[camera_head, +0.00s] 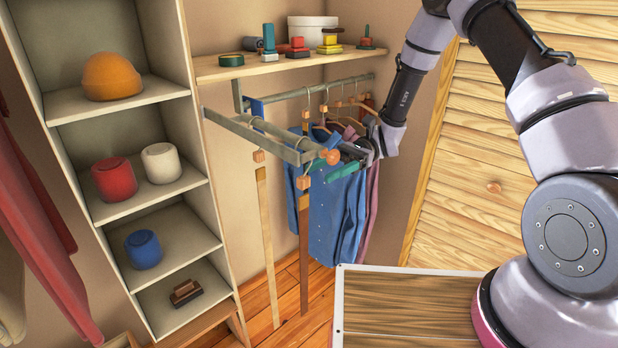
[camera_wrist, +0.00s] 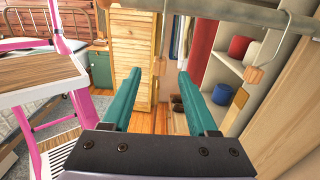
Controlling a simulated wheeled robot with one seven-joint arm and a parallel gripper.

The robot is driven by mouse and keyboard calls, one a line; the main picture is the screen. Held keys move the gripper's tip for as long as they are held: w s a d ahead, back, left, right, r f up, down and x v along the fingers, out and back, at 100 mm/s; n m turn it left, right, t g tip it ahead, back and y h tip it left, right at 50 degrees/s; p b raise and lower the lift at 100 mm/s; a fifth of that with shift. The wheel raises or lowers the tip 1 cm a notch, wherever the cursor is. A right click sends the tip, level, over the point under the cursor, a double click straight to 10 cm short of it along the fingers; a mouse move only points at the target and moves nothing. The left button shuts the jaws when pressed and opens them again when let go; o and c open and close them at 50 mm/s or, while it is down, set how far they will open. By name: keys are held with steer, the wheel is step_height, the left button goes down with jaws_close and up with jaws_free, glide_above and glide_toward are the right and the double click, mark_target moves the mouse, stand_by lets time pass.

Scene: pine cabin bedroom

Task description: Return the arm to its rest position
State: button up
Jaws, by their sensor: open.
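My gripper (camera_wrist: 160,75) shows in the wrist view with its two teal fingers apart and nothing between them. In the head view my gripper (camera_head: 343,178) is among the clothes rails, in front of the blue shirts (camera_head: 322,225). Whether the fingers touch the shirts or hangers I cannot tell. My arm reaches from the right edge over to the rails, bent at the elbow.
A metal clothes rail (camera_head: 300,92) holds hangers and hanging strips close around my gripper. A shelf with toys (camera_head: 280,66) is above. An open shelf unit (camera_head: 212,215) stands left, a slatted wooden door (camera_head: 480,150) right. A pink-framed stand (camera_wrist: 65,155) shows in the wrist view.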

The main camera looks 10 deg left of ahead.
steer(key=s+d+r+n+t+h, duration=0.2)
steer(key=d+r+t+h, duration=0.3)
steer(key=d+r+t, duration=0.5)
steer(key=s+d+r+n+t+h, duration=0.2)
steer(key=s+d+r+t+h, duration=0.2)
steer(key=d+r+t, duration=0.6)
steer(key=d+r, duration=0.6)
steer(key=d, duration=0.2)
steer(key=shift+t+h, duration=0.4)
steer(key=shift+c, duration=0.3)
stand_by(1.7)
